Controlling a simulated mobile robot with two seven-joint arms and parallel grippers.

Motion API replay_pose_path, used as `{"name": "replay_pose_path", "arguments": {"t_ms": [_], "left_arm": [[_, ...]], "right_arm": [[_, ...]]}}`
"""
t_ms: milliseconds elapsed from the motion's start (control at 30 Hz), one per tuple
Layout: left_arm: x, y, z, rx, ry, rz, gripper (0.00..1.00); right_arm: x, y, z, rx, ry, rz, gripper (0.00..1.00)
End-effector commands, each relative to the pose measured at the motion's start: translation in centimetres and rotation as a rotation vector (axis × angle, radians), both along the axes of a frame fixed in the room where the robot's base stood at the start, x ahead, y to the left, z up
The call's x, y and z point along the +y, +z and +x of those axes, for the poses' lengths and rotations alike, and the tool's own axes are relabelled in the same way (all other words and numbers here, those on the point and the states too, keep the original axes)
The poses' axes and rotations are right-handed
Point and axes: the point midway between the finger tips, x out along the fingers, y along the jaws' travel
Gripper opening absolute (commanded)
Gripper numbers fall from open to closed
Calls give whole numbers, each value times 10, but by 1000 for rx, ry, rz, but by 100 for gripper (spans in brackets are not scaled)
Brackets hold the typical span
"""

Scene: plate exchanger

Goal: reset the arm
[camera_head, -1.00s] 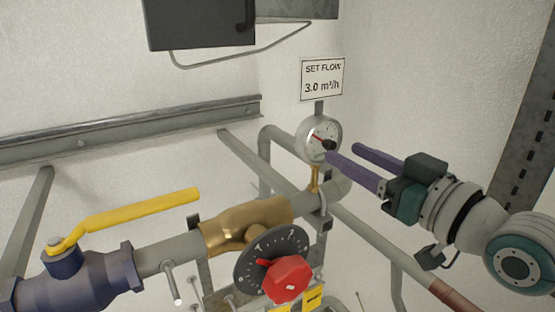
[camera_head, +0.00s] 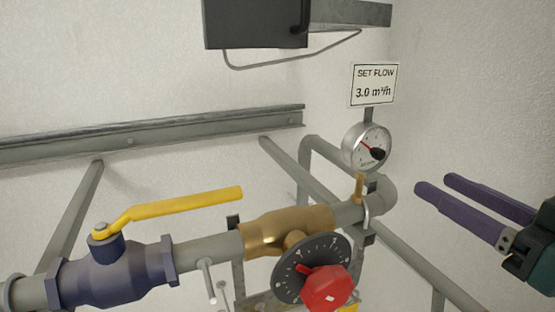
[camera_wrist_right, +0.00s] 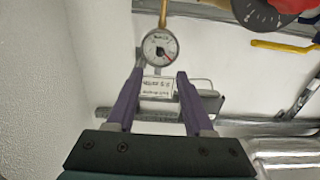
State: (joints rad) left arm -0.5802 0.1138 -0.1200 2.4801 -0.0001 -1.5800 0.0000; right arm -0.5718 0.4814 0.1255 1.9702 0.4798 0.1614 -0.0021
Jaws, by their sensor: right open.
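My right gripper (camera_head: 432,187) is at the right of the head view, with two purple fingers apart and nothing between them. It is to the right of the round gauge (camera_head: 367,147) and apart from it. In the right wrist view my right gripper (camera_wrist_right: 154,80) shows its open fingers, with the gauge (camera_wrist_right: 160,46) beyond the tips. My left gripper is not in view.
A red knob (camera_head: 327,288) on a black dial and a brass valve body (camera_head: 287,230) sit on the grey pipe. A blue valve (camera_head: 112,272) with a yellow lever (camera_head: 180,205) is at left. A sign (camera_head: 374,84) reads SET FLOW 3.0 m³/h.

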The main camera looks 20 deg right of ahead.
Motion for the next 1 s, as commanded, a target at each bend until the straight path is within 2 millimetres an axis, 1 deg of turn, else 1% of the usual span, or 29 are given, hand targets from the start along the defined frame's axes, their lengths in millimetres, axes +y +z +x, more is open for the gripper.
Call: {"name": "replay_pose_path", "arguments": {"t_ms": [67, 167, 267, 367, 400, 467, 500, 567, 600, 700, 800, 900, 1000], "left_arm": [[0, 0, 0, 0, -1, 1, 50], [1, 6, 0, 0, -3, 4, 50], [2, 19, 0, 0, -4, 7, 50], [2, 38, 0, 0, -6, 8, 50], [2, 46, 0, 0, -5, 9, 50], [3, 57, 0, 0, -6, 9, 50], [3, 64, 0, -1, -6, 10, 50], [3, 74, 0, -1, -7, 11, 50], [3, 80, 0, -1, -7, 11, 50], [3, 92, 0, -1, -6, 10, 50], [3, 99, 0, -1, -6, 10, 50], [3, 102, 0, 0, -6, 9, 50], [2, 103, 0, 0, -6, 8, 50]], "right_arm": [[0, 0, 0, 2, 0, 0, 52], [7, -2, 0, 42, 9, -2, 52], [27, -9, -4, 162, 35, -12, 52], [55, -21, -17, 353, 68, -38, 52], [66, -25, -25, 440, 79, -52, 52], [80, -30, -41, 572, 91, -77, 52], [87, -32, -52, 658, 96, -93, 52], [96, -32, -72, 782, 97, -117, 52], [100, -31, -85, 860, 94, -131, 52], [106, -26, -116, 1027, 82, -157, 52], [108, -20, -140, 1147, 68, -172, 52], [109, -17, -155, 1218, 59, -179, 52], [108, -17, -161, 1248, 54, -183, 52]]}}
